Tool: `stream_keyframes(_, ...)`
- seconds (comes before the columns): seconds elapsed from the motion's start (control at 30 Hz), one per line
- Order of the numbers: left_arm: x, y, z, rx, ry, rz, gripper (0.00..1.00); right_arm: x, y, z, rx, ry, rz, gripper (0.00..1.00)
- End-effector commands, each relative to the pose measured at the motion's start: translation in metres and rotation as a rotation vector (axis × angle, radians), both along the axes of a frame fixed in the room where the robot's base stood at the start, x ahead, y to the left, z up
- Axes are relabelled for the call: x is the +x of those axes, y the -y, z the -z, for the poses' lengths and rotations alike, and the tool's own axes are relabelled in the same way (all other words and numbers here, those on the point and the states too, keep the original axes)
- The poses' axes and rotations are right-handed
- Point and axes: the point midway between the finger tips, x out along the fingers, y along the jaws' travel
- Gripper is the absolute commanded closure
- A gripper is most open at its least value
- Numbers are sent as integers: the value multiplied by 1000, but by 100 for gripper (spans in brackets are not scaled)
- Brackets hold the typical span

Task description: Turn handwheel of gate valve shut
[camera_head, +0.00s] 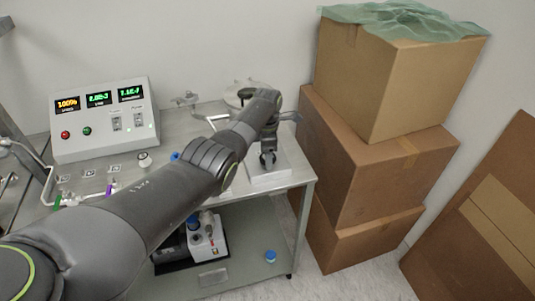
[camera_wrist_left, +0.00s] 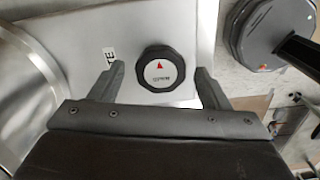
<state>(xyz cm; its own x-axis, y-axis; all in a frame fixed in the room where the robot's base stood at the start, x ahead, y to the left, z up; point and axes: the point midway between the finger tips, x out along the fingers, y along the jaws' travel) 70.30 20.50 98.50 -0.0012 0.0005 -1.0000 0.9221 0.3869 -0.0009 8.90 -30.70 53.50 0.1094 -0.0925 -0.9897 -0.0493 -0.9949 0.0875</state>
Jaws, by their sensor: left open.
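My left gripper (camera_wrist_left: 160,68) is open, with one finger on each side of the knob. A gap shows between the knob and each finger; I cannot tell how deep the fingers reach. In the head view my left gripper (camera_head: 268,160) points down over a pale block (camera_head: 270,182) at the bench's right end. My right gripper is not in view.
The steel bench (camera_head: 180,118) carries a control box (camera_head: 104,120) with lit displays and a round metal vessel (camera_head: 237,87) behind my arm. A pump (camera_head: 206,236) stands on the lower shelf. Stacked cardboard boxes (camera_head: 375,165) stand close right of the bench.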

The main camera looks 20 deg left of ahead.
Motion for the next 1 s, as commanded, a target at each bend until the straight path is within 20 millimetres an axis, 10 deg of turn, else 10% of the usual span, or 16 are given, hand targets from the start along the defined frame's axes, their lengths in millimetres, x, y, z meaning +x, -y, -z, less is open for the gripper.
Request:
stream_keyframes(0.33, 0, 0, 3, 0, 1, 0, 30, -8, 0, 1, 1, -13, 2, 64)
stream_keyframes(0.7, 0, 0, 3, -1, 1, 0, 74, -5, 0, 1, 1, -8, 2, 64)
stream_keyframes(1.0, 0, 0, 3, 0, 1, 42, 74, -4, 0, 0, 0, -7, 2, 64)
